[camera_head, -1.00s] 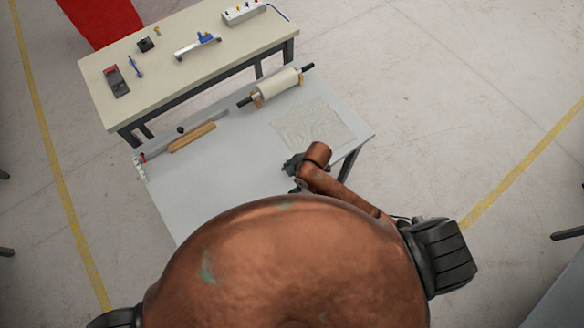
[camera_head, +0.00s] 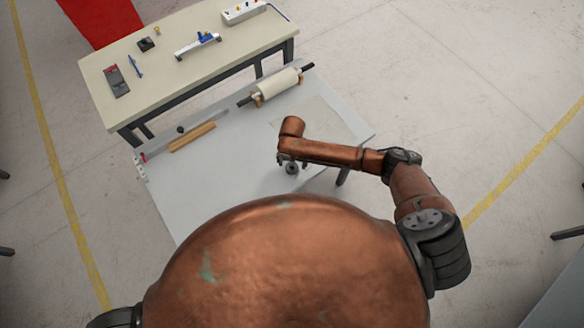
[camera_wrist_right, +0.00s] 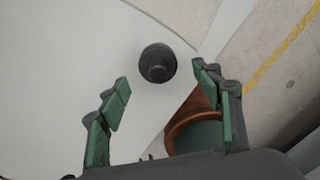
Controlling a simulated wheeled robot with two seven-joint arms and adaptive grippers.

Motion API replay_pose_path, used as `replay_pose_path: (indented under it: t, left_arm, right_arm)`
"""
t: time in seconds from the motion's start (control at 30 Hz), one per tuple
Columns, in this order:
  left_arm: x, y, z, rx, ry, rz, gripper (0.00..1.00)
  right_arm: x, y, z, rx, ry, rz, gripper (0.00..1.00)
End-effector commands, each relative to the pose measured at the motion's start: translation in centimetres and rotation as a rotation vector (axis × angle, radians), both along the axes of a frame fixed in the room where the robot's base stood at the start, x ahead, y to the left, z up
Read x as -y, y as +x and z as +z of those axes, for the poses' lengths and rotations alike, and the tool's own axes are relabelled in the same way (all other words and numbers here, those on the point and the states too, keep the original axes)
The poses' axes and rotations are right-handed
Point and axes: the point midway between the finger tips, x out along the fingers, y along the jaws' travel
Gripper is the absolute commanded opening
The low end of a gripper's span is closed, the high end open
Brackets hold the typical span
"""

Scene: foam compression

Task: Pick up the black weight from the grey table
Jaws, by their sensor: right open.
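The black weight (camera_wrist_right: 157,63) is a dark round piece with a smaller knob on top; it stands on the grey table (camera_head: 190,185). In the right wrist view it lies just beyond and between the fingertips of my right gripper (camera_wrist_right: 163,86). The gripper is open and empty, with its green-padded fingers apart. In the head view the right gripper (camera_head: 288,159) is over the table's right part, and the dark weight (camera_head: 292,169) shows beside it, partly covered. I cannot tell the exact height between them. My left gripper is out of view.
A wooden bar (camera_head: 192,137) lies at the left. A beige bench (camera_head: 150,85) with small tools stands behind. The table's left front is clear.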

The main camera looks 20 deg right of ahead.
Motion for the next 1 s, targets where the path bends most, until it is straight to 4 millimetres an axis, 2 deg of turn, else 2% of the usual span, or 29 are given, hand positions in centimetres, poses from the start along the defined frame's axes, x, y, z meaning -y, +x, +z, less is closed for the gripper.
replay_pose_path:
  t: [0.3, 0.6, 1.0]
  left_arm:
    - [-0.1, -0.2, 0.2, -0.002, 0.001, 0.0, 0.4]
    - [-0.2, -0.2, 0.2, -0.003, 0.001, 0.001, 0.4]
    - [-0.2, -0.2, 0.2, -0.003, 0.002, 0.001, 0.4]
  right_arm:
    - [0.0, 0.4, -4.3, 0.0, 0.001, -0.002, 0.59]
    - [0.0, 0.4, -4.7, 0.0, 0.001, -0.002, 0.59]
    - [0.0, 0.5, -4.7, 0.0, 0.001, -0.002, 0.32]
